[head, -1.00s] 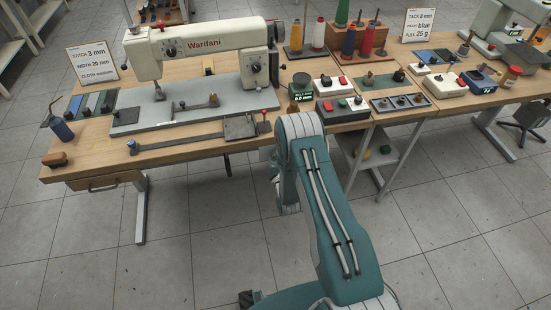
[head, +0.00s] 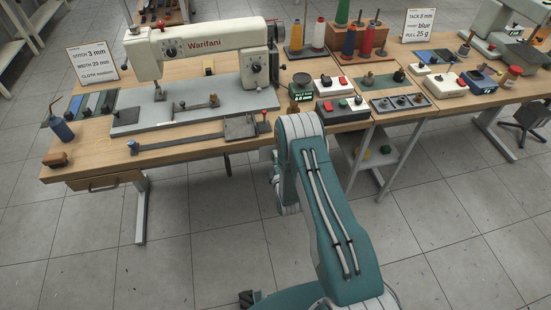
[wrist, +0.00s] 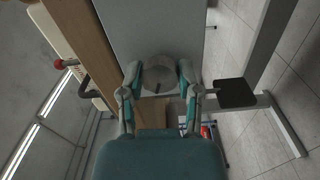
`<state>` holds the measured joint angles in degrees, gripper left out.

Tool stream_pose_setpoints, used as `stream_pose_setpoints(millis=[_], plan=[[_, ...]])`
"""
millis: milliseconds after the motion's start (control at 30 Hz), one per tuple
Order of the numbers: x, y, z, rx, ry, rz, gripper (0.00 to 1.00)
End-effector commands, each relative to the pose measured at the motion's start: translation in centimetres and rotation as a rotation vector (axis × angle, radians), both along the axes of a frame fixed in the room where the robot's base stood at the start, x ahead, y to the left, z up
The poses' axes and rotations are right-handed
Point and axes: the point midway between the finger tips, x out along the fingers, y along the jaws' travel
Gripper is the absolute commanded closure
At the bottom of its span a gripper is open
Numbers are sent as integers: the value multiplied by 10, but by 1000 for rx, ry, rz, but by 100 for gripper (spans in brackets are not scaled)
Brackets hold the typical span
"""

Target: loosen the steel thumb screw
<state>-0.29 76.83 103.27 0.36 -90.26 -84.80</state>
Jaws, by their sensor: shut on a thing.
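The steel thumb screw (wrist: 160,74) looks like a round, pale grey knob with a dark mark on its face, in the upper middle of the wrist view. My gripper (wrist: 160,80) has one teal and grey finger on each side of it and is shut on it. In the head view my own arm hides the gripper and the screw at the front edge of the bench. The sewing machine (head: 205,43) stands on its grey bed (head: 185,105) to the left of my arm.
A wooden bench edge (wrist: 92,50) runs along the left of the wrist view, with a grey panel (wrist: 150,25) beyond the knob. A dark square plate (wrist: 236,93) lies to the right. Switch boxes (head: 345,107) and spools (head: 347,42) crowd the bench. The floor in front is open.

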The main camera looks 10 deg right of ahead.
Motion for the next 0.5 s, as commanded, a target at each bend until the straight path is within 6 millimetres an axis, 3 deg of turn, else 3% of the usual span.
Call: stream_pose_setpoints(millis=[367,400,467,500], plan=[[-1,4,-4,-4,11,10,100],[-1,4,-4,-4,11,10,47],[-2,4,-4,-4,11,10,21],[-2,3,-4,-4,11,9,21]])
